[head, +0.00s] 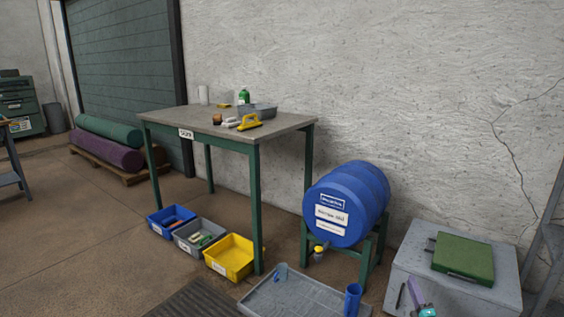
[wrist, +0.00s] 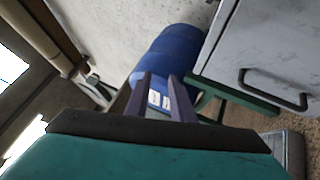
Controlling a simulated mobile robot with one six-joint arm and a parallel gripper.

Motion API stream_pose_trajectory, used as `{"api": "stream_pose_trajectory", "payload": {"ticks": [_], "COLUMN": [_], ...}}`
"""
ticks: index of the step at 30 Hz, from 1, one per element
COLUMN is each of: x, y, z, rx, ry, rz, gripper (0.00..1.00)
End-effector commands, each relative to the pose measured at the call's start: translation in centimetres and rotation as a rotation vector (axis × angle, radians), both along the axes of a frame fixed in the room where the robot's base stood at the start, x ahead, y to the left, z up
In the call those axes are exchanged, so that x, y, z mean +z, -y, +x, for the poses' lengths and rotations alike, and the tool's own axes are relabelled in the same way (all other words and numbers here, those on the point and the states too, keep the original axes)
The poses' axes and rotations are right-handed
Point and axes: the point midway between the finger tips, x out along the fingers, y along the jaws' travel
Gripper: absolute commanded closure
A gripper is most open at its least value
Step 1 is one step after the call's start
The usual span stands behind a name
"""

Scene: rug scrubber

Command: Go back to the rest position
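My gripper (head: 414,288) shows at the lower right of the head view, in front of the grey cabinet (head: 400,258). Its purple fingers and part of its teal body are visible; the rest is cut off by the frame edge. In the wrist view my gripper (wrist: 160,77) has its two fingers apart, with nothing held between them. The blue drum (wrist: 172,50) and its white labels show beyond and between the fingers, clear of them. The cabinet with its dark handle fills the upper right of the wrist view.
The drum lies on a green stand (head: 366,262). A grey tray (head: 262,305) holding a blue cup (head: 352,298) is on the floor. A workbench (head: 165,116) stands behind, with blue, grey and yellow bins (head: 230,270) below. A green case (head: 463,255) lies on the cabinet.

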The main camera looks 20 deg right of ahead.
Motion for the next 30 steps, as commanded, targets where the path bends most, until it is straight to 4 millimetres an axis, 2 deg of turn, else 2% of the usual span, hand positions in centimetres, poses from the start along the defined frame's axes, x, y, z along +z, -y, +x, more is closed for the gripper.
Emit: {"api": "stream_pose_trajectory", "payload": {"ticks": [1, 6, 15, 24, 30], "x": [1.3, 3.0, 4.9, 5.4, 4.9], "y": [-2.3, -8.6, -19.2, -29.2, -35.7], "z": [1.5, 5.4, 10.6, 13.6, 14.1], "rx": [0.03, 0.107, 0.197, 0.244, 0.249], "ry": [-0.002, -0.006, -0.065, -0.186, -0.302], "rz": [0.006, 0.029, 0.111, 0.257, 0.384], "gripper": [0.78, 0.78, 0.78, 0.78, 0.78]}}
